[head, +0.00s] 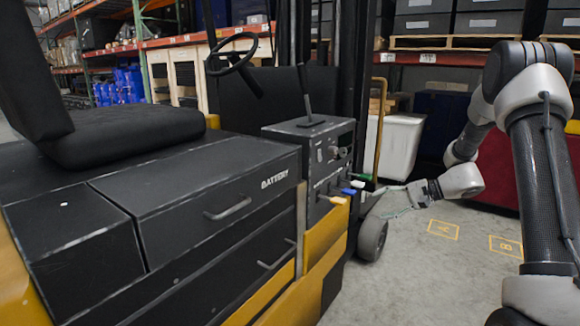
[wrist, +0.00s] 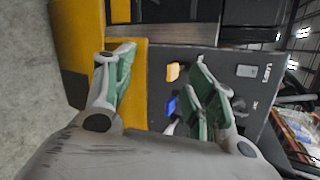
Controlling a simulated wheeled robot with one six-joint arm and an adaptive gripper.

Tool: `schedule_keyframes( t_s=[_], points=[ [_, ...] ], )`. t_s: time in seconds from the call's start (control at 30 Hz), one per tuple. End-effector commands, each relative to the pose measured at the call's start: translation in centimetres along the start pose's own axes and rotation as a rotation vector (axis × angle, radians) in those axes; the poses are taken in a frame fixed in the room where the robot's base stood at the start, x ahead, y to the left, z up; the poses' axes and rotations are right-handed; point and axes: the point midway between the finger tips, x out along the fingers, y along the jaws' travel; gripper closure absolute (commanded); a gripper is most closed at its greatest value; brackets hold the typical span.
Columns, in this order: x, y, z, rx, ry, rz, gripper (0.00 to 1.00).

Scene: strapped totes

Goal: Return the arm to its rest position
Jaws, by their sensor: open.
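My arm (head: 545,160) comes in from the right in the head view, bent at the elbow and reaching left toward a forklift. My gripper (head: 378,202) is open, just right of the forklift's black control panel (head: 318,150). In the wrist view my gripper (wrist: 160,78) shows two spread fingers with green pads and nothing held between them. A yellow lever (wrist: 173,72) and a blue lever (wrist: 171,105) show in the gap between the fingers. In the head view the yellow lever (head: 334,200) and blue lever (head: 349,191) lie left of the fingertips. I cannot tell whether a finger touches a lever.
The forklift's black battery housing (head: 190,190), seat (head: 125,130) and steering wheel (head: 232,52) fill the left. A white bin (head: 400,145) and shelving with dark totes (head: 425,22) stand behind. Floor marks A (head: 443,229) and B (head: 506,246) lie on clear floor.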

Motion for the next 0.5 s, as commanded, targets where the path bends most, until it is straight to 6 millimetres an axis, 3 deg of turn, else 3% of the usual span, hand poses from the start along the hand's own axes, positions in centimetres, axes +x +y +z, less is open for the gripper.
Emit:
schedule_keyframes(
  t_s=[0.1, 0.3, 0.5],
  points=[
    [-2.8, 2.6, 5.6, -0.009, -0.031, 0.211, 0.45],
    [-9.4, 5.8, 14.3, -0.112, -0.024, 0.552, 0.45],
    [-16.4, 7.6, 21.4, -0.307, 0.045, 0.826, 0.45]
  ],
)
